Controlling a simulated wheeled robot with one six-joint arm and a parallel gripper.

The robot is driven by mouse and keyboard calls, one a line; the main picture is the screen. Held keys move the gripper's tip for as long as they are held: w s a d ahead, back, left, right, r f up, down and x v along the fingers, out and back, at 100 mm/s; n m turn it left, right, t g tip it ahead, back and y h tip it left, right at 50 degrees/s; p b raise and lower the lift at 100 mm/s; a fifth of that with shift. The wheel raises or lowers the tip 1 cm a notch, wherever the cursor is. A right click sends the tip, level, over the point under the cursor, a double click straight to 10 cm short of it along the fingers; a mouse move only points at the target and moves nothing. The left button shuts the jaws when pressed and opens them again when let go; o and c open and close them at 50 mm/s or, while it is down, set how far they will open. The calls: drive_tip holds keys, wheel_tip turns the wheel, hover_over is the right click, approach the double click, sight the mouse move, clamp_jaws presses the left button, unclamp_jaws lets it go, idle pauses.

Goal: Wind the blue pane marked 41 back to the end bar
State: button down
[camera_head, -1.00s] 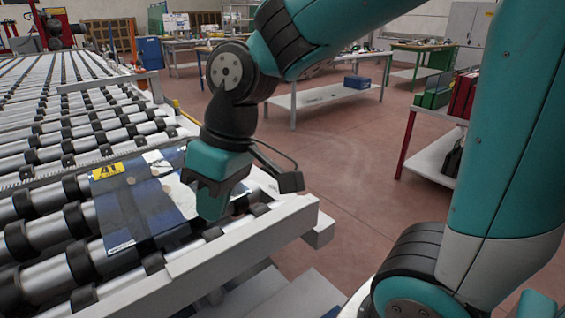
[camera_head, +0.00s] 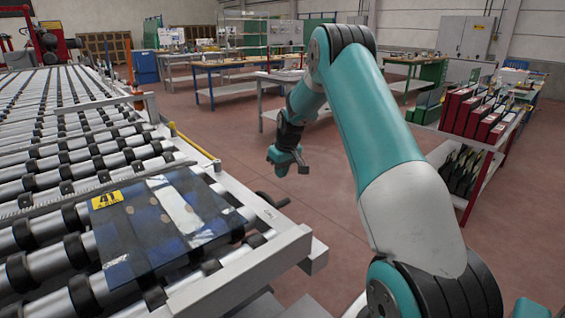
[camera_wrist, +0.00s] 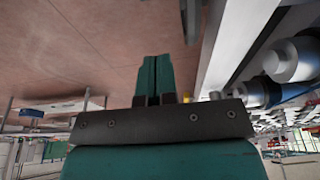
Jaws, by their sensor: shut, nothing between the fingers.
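The blue pane marked 41 (camera_head: 145,232) lies flat on the rollers at the near end of the roller table. Its yellow label (camera_head: 106,200) is at the far left corner, and a pale strip shows across its right part. A white bar (camera_head: 238,275) runs along the table's near end, with a gap between it and the pane. A dark crank handle (camera_head: 272,201) sticks out from the table's right side. My gripper (camera_head: 281,168) is shut and empty, in the air beyond the crank and clear of the pane. Its teal fingers are together in the wrist view (camera_wrist: 156,75).
A toothed rail (camera_head: 60,204) crosses the rollers behind the pane. Workbenches (camera_head: 240,65) stand at the back. Red floor (camera_head: 225,130) is open beside the table.

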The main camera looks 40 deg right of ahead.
drive_tip(key=f, duration=0.2)
drive_tip(key=f+p, duration=0.1)
drive_tip(key=f, duration=0.3)
drive_tip(key=shift+s+f, duration=0.25)
drive_tip(key=shift+f, duration=0.05)
drive_tip(key=shift+s+f+p, duration=0.25)
drive_tip(key=shift+f+p, duration=0.05)
drive_tip(key=shift+f, duration=0.2)
